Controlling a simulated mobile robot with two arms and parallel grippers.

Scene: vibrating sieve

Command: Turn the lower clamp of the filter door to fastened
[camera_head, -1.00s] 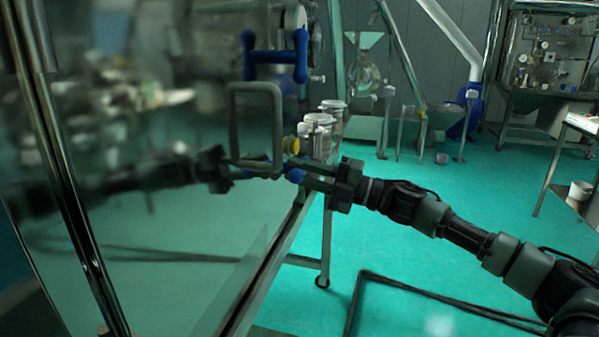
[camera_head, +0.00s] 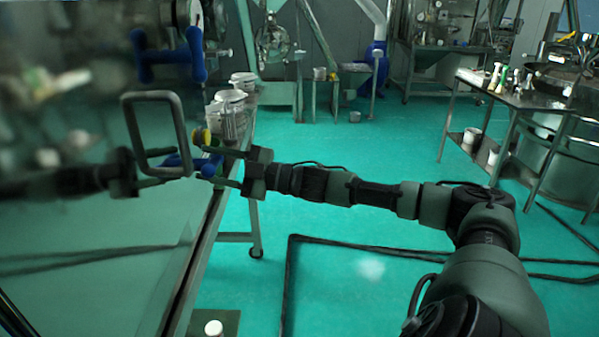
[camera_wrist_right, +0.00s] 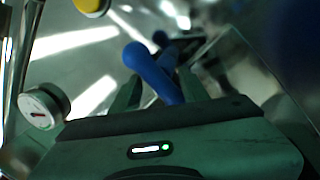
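The lower clamp (camera_head: 208,166) of the filter door has a blue handle with a rounded end, low on the door's edge, below the grey door handle (camera_head: 127,112). My right gripper (camera_head: 216,167) is at it, with the fingers apart above and below the blue handle. In the right wrist view the blue handle (camera_wrist_right: 153,75) runs between the two fingertips (camera_wrist_right: 158,92), with some gap showing. The upper blue clamp (camera_head: 196,53) is above. The glossy door (camera_head: 90,240) mirrors my arm and the blue parts. My left gripper is not in view.
A yellow knob (camera_head: 199,137) sits just above the lower clamp, and also shows in the wrist view (camera_wrist_right: 90,5). Jars (camera_head: 230,105) stand behind it. A table with bottles (camera_head: 520,95) is at the right. The green floor between is mostly clear.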

